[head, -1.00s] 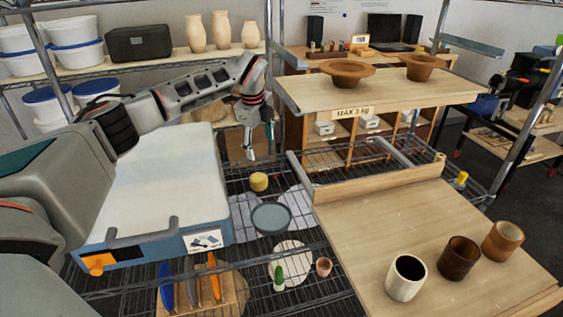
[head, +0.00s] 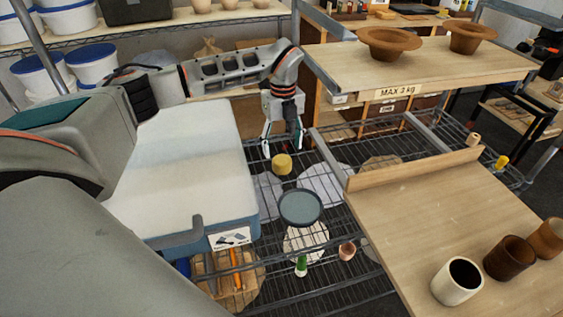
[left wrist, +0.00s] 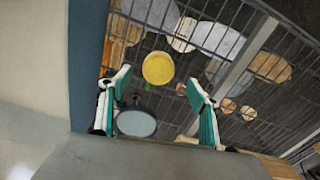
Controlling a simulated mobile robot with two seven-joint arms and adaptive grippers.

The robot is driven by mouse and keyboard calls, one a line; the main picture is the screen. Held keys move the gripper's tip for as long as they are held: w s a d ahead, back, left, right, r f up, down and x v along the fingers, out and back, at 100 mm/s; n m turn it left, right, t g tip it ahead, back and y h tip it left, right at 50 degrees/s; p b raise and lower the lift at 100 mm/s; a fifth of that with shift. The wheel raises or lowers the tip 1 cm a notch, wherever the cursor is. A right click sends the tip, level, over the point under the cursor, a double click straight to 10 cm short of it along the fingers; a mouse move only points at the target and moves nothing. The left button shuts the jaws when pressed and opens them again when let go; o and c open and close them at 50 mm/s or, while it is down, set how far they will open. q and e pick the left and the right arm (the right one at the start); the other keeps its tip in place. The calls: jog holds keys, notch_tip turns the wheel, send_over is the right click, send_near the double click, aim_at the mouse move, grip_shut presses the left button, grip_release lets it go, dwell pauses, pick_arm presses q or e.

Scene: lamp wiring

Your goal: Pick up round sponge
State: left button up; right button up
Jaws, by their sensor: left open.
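The round sponge (head: 282,164) is a small yellow cylinder on the dark wire shelf, behind the blue-grey round dish (head: 301,207). My left gripper (head: 282,149) points down above the sponge, fingers spread and empty. In the left wrist view the sponge (left wrist: 158,68) shows whole, around the gap between the open fingertips (left wrist: 159,80), with no visible contact. The dish (left wrist: 136,123) also shows there, lower between the fingers. My right gripper is in neither view.
A large white-topped blue box (head: 190,165) stands left of the sponge. A wooden board (head: 450,215) with several cups lies to the right. A green-and-white bottle (head: 301,266) and a small terracotta pot (head: 346,251) stand in front of the dish. A higher wooden shelf (head: 420,72) is behind.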

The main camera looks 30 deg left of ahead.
aim_at(282, 159)
pick_arm(q)
notch_tip(282, 159, down, 7)
jog(key=shift+s+r+p, duration=0.1)
jog(key=shift+r+p, duration=0.1)
jog(key=shift+p, duration=0.4)
jog(key=c, duration=1)
